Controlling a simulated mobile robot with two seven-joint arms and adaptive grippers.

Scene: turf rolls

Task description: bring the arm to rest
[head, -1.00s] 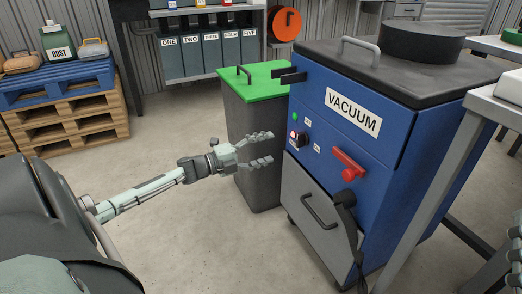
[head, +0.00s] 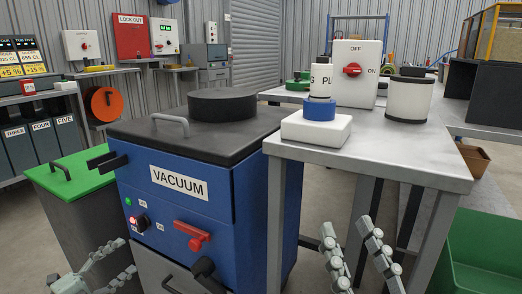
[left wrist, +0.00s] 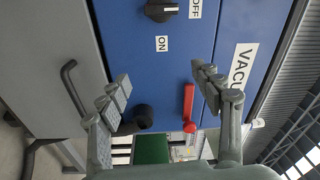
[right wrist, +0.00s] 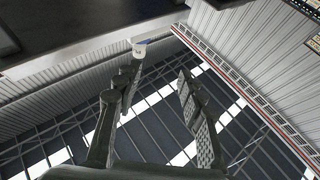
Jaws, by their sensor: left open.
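My left gripper (head: 112,266) is at the lower left of the head view, in front of the blue vacuum cabinet (head: 255,185). Its fingers are apart with nothing between them, as the left wrist view (left wrist: 160,95) shows. The cabinet's dark knob (left wrist: 160,10) and red handle (left wrist: 188,108) face it, apart from the fingers. My right gripper (head: 358,258) is at the bottom of the head view, in front of the grey table (head: 400,160). Its fingers are spread and empty in the right wrist view (right wrist: 158,88), with roof and wall behind.
A grey bin with a green lid (head: 78,172) stands left of the cabinet. The table holds a white switch box (head: 353,85), a white block (head: 316,128) and a white drum (head: 409,100). A green crate (head: 485,250) stands at the lower right.

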